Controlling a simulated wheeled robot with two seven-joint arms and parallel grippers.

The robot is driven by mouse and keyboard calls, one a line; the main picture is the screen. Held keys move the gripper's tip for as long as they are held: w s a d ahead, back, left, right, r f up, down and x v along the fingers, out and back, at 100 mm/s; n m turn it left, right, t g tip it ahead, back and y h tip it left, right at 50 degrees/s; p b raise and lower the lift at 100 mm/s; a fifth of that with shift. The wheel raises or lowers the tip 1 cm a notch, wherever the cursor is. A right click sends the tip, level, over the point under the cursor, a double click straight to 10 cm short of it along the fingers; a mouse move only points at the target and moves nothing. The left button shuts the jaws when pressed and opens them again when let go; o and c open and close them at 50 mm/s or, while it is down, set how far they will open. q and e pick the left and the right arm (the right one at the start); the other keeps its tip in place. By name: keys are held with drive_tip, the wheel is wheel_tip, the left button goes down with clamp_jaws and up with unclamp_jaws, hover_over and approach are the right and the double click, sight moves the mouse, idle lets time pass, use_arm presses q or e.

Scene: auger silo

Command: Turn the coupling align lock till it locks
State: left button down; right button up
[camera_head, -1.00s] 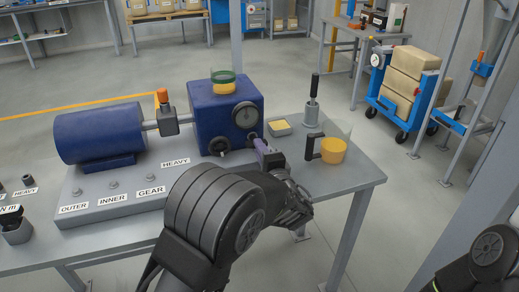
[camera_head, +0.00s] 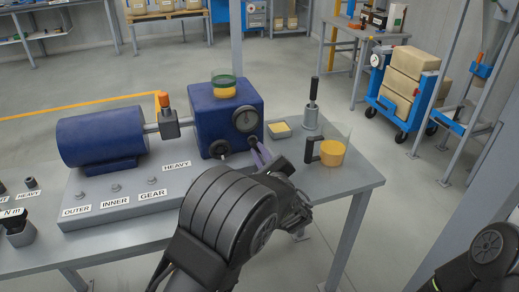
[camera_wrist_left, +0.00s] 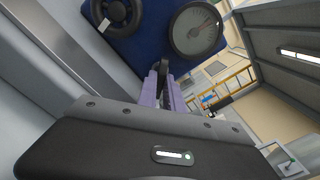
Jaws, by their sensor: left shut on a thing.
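The blue gearbox (camera_head: 205,125) stands on the grey bench plate, with a round gauge (camera_head: 245,117) on its face. A black round knob (camera_head: 219,149) sits low on that face; it also shows in the wrist view (camera_wrist_left: 118,14). A small dark knob (camera_wrist_left: 164,68), which seems to be the coupling align lock, sits below the gauge, mostly hidden by my fingers. My left gripper (camera_head: 260,152) is shut on it, its purple fingers (camera_wrist_left: 160,85) reaching the gearbox face. No label on this knob is readable. My right gripper is out of view.
A blue motor (camera_head: 100,137) joins the gearbox through a shaft with an orange-topped block (camera_head: 168,117).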

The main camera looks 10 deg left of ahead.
use_arm(q)
drive_tip(key=m+p, duration=0.2)
drive_tip(key=m, duration=0.2)
drive_tip(key=shift+r+m+p, duration=0.1)
drive_tip(key=shift+m+p, duration=0.2)
drive_tip(key=shift+p, duration=0.05)
drive_tip(key=shift+m+p, duration=1.05)
drive_tip(key=shift+m, duration=0.55)
drive_tip(key=shift+f, duration=0.2)
drive_tip(key=c, duration=1.5)
unclamp_jaws()
drive_tip(key=shift+s+d, duration=0.1)
drive_tip(key=v, duration=0.7)
drive_tip(key=shift+s+d, duration=0.15)
drive_tip(key=shift+s, duration=0.15)
